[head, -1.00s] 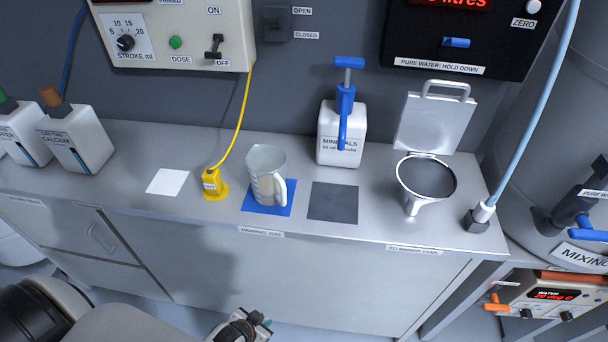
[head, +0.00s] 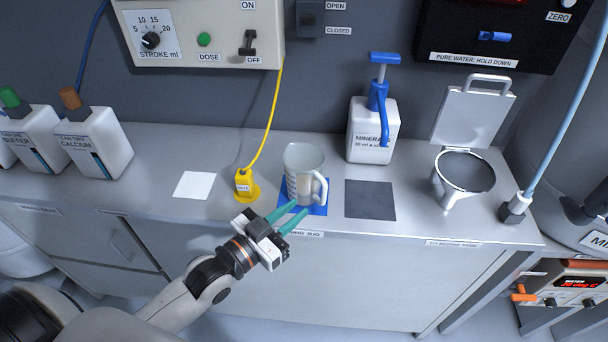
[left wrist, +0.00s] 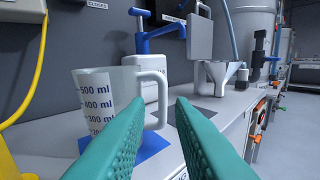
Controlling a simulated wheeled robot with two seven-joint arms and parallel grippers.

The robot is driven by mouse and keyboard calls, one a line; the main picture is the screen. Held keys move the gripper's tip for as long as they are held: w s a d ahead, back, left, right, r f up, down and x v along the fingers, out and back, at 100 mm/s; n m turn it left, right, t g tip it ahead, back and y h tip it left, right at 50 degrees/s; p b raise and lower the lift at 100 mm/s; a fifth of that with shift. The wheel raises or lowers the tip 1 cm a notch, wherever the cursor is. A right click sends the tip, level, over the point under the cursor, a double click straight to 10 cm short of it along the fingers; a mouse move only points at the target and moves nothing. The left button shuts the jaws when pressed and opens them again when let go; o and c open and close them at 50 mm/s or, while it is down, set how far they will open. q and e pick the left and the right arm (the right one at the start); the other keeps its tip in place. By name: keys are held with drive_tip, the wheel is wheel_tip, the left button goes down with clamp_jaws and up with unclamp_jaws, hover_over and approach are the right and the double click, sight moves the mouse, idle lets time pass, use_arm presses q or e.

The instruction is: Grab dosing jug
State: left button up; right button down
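The dosing jug (head: 302,167) is a clear measuring cup with a handle, standing upright on a blue square mat (head: 318,209) on the steel counter. In the left wrist view the jug (left wrist: 98,105) shows blue ml marks, with its handle (left wrist: 155,95) to the right. My left gripper (head: 295,216) has teal fingers spread apart, just in front of the jug near its handle. In the left wrist view the open fingers (left wrist: 155,120) have nothing between them, and the handle is beyond them. My right gripper is not in view.
A yellow outlet fitting (head: 244,184) with a yellow tube stands left of the jug. A dark square mat (head: 370,200) lies bare to the right. Behind it stands a white minerals bottle (head: 372,128) with a blue pump. A metal funnel (head: 465,172) with a raised lid is further right.

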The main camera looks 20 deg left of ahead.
sight(323, 192)
use_arm(q)
drive_tip(key=p+x, duration=0.1)
drive_tip(key=x, duration=0.4)
drive_tip(key=shift+w+d+r, duration=0.1)
drive_tip(key=shift+w+d, duration=0.1)
drive_tip(key=shift+w, duration=0.05)
drive_tip(key=shift+w+d+p, duration=0.2)
drive_tip(key=shift+w+p, duration=0.1)
drive_tip(key=shift+w, duration=0.2)
drive_tip(key=p+x, duration=0.1)
drive_tip(key=x, duration=0.3)
drive_tip(key=shift+w+d+f, duration=0.1)
drive_tip(key=shift+d+f, duration=0.1)
drive_tip(key=shift+w, duration=0.2)
drive_tip(key=shift+s, duration=0.1)
clamp_jaws()
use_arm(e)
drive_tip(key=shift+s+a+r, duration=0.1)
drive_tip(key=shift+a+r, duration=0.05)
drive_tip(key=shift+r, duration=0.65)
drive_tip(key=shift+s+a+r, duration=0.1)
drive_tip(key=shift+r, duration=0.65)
